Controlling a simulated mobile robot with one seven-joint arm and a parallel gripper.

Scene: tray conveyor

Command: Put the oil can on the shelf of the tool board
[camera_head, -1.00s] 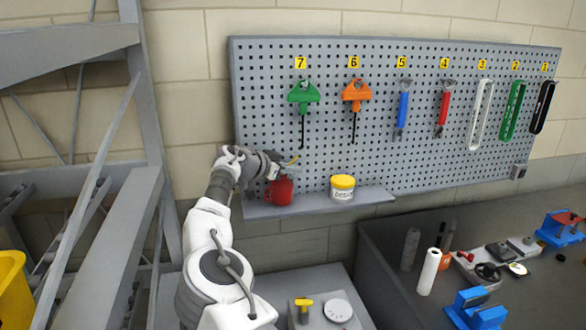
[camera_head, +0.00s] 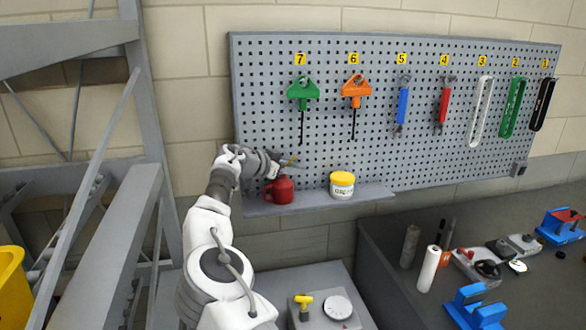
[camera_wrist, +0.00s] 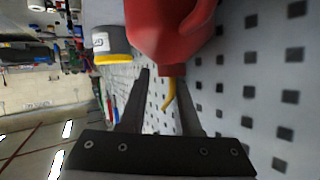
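The red oil can (camera_head: 281,190) with a yellow spout stands upright on the left end of the grey shelf (camera_head: 319,202) of the tool board (camera_head: 420,110). In the wrist view the can's red body (camera_wrist: 172,30) fills the top middle, just past my fingertips. Its thin yellow spout (camera_wrist: 169,96) shows between the two dark fingers, with space beside it. My gripper (camera_head: 284,163) is open, just above the can's body by the spout. In the head view my gripper hides part of the can's top.
A yellow-lidded tub (camera_head: 342,186) stands on the shelf right of the can; it also shows in the wrist view (camera_wrist: 110,42). Numbered tools hang above on the board. A grey frame (camera_head: 150,120) stands left of my arm. A dark bench (camera_head: 400,290) with several items is at right.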

